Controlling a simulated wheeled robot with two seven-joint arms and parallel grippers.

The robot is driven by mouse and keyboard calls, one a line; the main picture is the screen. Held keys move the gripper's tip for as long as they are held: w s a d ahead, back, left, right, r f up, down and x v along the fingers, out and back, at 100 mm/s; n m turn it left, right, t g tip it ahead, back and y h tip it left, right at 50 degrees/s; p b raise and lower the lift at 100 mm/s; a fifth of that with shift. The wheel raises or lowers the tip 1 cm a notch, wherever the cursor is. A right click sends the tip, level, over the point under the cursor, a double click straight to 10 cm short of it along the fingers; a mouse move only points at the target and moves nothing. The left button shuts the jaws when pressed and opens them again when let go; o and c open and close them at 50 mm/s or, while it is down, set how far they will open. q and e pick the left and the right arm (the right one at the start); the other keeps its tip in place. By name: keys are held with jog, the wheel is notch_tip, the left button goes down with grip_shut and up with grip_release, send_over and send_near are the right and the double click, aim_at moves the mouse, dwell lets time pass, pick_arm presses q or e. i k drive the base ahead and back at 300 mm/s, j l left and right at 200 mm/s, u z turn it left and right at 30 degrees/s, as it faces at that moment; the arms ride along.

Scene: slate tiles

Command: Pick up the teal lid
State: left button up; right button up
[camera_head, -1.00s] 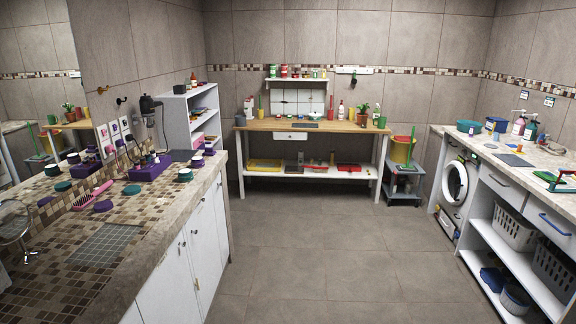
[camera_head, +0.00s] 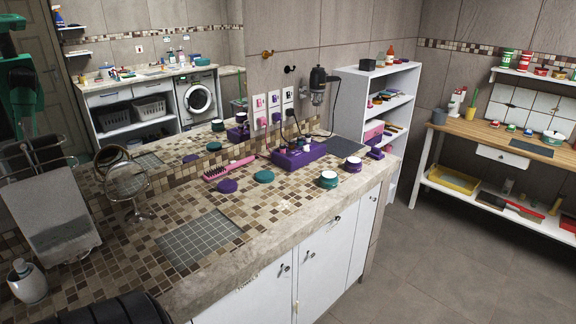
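The teal lid (camera_head: 263,176) is a flat round disc lying on the mosaic-tiled counter, left of the purple box. A purple lid (camera_head: 227,186) of similar shape lies to its left. A teal jar (camera_head: 328,179) with a pale top stands to the right, near the counter's front edge. A purple jar (camera_head: 353,164) stands just beyond it. Nothing is seen touching the teal lid.
A purple box (camera_head: 299,154) with items in it stands behind the lid. A pink brush (camera_head: 230,167) lies near the wall mirror. A grey mat (camera_head: 198,239) lies nearer me. A round mirror on a stand (camera_head: 127,184) and a soap bottle (camera_head: 27,281) are at left.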

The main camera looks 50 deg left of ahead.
aim_at(264, 176)
jog(key=i+u, duration=0.2)
jog(key=i, duration=0.2)
jog(key=i+l+u, duration=0.15)
jog(key=i, duration=0.3)
jog(key=i+l+u, duration=0.2)
jog(key=i, duration=0.2)
jog(key=i+l+u, duration=0.2)
jog(key=i, duration=0.2)
